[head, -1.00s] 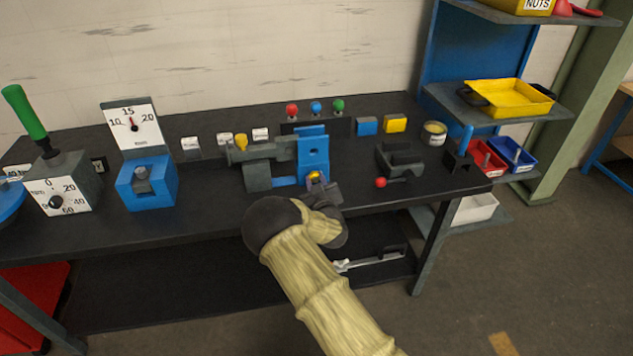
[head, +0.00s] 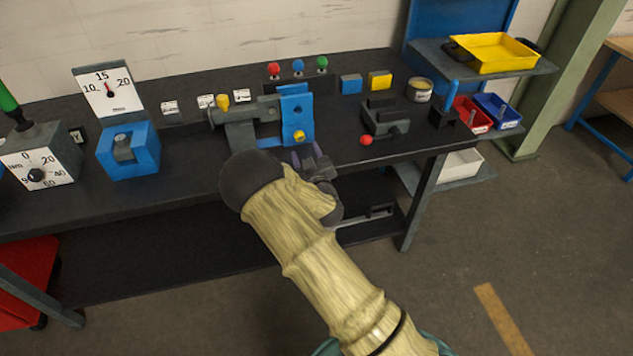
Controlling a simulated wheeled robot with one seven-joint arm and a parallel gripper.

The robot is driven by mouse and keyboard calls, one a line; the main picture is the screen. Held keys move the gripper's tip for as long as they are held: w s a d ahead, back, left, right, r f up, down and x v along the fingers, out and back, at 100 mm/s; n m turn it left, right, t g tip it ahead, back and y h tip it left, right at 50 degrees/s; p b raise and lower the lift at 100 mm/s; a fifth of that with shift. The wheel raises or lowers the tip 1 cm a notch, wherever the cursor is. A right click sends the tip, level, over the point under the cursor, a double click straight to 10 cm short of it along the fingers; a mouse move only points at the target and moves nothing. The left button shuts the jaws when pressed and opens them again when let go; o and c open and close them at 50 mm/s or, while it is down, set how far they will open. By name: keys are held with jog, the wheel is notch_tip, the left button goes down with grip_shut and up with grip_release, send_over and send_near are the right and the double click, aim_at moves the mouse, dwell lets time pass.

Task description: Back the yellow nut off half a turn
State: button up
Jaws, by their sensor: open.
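The yellow nut (head: 299,136) sits low on the front face of the upright blue bracket (head: 296,112), part of the grey and blue fixture on the bench. My gripper (head: 307,156) is just below and in front of the nut, apart from it, with its jaws open and empty. My arm's wrist covers part of the gripper and the bench edge below the fixture. A yellow knob (head: 222,101) stands at the left of the fixture.
A grey vise (head: 384,118) with a red-ended handle is on the right. A dial gauge on a blue block (head: 128,151) and a grey dial box (head: 42,160) stand on the left. Red, blue and green knobs are behind. The bench front (head: 185,188) is clear.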

jog(key=b+v, duration=0.1)
jog(key=v, duration=1)
jog(key=s+d+m+g+h, duration=0.3)
jog(key=d+m+g+h, duration=0.35)
jog(key=d, duration=0.45)
jog(key=s+d+r+g, duration=0.2)
jog(key=s+r+g, duration=0.1)
jog(key=s, duration=0.6)
jog(key=s+d+r+g+y, duration=0.1)
jog(key=s+d+r+g, duration=0.2)
jog(key=s, duration=0.6)
jog(key=shift+r+m+g, duration=0.35)
jog(key=shift+r+g, duration=0.05)
jog(key=shift+g, duration=0.75)
jog(key=shift+y, duration=0.25)
jog(key=shift+c, duration=0.2)
